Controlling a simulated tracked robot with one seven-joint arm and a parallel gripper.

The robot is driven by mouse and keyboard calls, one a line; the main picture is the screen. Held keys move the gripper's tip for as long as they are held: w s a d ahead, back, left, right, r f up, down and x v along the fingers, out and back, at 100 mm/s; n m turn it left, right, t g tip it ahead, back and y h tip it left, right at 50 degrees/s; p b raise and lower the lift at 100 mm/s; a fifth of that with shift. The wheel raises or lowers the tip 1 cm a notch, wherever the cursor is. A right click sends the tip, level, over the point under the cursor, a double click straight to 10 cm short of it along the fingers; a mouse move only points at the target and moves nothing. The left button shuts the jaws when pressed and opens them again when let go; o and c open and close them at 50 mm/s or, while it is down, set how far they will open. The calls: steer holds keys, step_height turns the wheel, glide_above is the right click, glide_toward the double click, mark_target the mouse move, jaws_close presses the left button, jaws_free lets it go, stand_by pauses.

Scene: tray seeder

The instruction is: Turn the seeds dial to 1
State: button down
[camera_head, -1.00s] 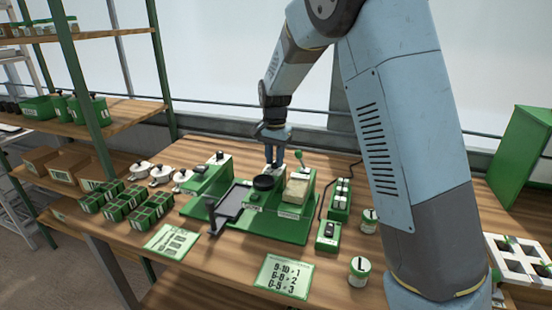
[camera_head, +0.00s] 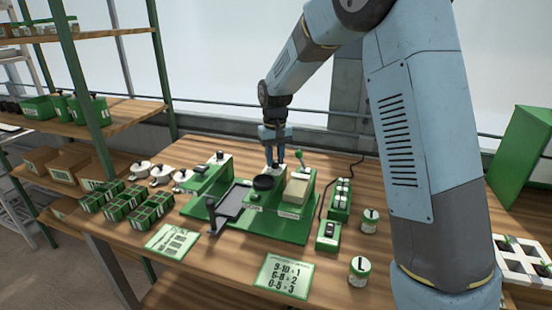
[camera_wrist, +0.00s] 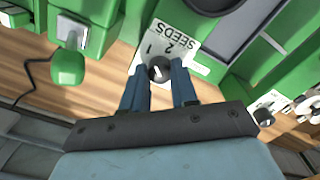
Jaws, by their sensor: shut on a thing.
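The seeds dial (camera_wrist: 158,70) is a small dark round knob with a white pointer mark, on a white plate (camera_wrist: 178,50) lettered SEEDS with the numbers 1 and 2 visible. The lettering is upside down in the wrist view. My gripper (camera_wrist: 160,76) is shut on the dial, one blue finger on each side. The fingers cover part of the plate, and I cannot tell for sure which number the pointer faces. In the head view my gripper (camera_head: 275,167) reaches down to the back of the green seeder (camera_head: 289,231), where the dial is hidden by the fingers.
A lever with a green knob (camera_head: 300,155) stands close to the right of my gripper. A black round cup (camera_head: 263,183) is just in front. A switch box (camera_head: 328,234), a card of numbers (camera_head: 284,276) and lidded jars (camera_head: 359,271) are on the table.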

mark_target(275, 161)
steer(key=shift+n, duration=1)
steer(key=c, duration=0.9)
jaws_free()
steer(key=shift+o, duration=0.2)
steer(key=shift+r, duration=0.1)
step_height(275, 161, up, 14)
steer(key=shift+f, duration=0.25)
